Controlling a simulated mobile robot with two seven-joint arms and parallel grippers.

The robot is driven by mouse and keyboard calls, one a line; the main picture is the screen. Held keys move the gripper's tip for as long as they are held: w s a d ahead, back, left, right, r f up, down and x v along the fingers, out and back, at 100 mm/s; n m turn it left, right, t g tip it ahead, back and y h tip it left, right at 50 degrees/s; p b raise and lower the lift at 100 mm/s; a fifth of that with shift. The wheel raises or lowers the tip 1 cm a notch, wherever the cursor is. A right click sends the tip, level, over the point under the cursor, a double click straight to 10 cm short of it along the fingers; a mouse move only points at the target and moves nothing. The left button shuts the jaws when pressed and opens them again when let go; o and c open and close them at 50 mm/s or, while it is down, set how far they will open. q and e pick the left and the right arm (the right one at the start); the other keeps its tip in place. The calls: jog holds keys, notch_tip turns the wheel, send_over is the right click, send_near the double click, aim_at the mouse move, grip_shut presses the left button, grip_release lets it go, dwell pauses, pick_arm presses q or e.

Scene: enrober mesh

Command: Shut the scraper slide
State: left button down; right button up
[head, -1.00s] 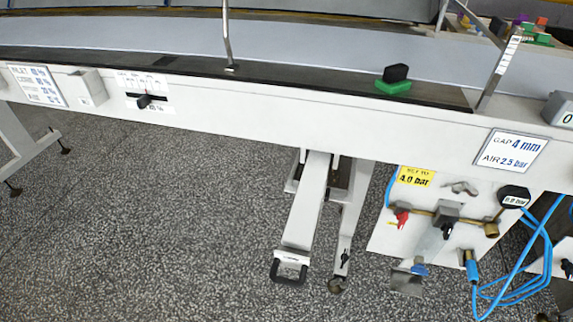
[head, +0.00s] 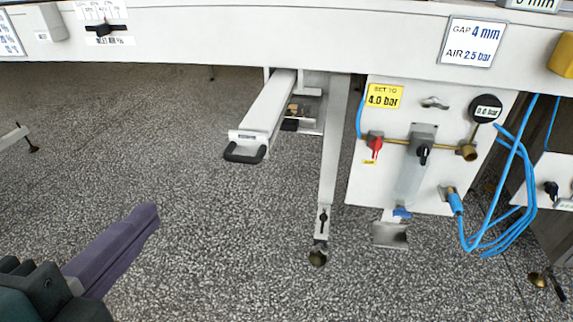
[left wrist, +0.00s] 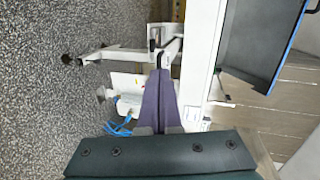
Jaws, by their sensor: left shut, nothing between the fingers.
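The scraper slide (head: 268,108) is a long white bar that sticks out from under the machine in the head view. A black loop handle (head: 245,153) is on its near end. My left gripper (head: 152,212) has purple fingers, shut with nothing between them. It is at the lower left of the handle in the picture, apart from it, over the floor. In the left wrist view the shut fingers (left wrist: 160,75) point at white frame parts under the machine; I cannot clearly tell the slide from them there. My right gripper is not in view.
A white valve panel (head: 360,185) with blue hoses (head: 528,190) hangs right of the slide. A machine leg (head: 333,150) stands between them. The machine's white side rail (head: 250,45) runs above. The speckled floor (head: 200,250) in front is clear.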

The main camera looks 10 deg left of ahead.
pick_arm(q)
jog(key=d+f+m+h, duration=0.1)
jog(key=d+m, duration=0.1)
send_near(233, 160)
jog(key=x, duration=0.5)
jog(key=shift+w+f, duration=0.2)
jog(key=shift+w, duration=0.1)
jog(key=shift+w+f, duration=0.1)
jog(key=shift+w, duration=0.45)
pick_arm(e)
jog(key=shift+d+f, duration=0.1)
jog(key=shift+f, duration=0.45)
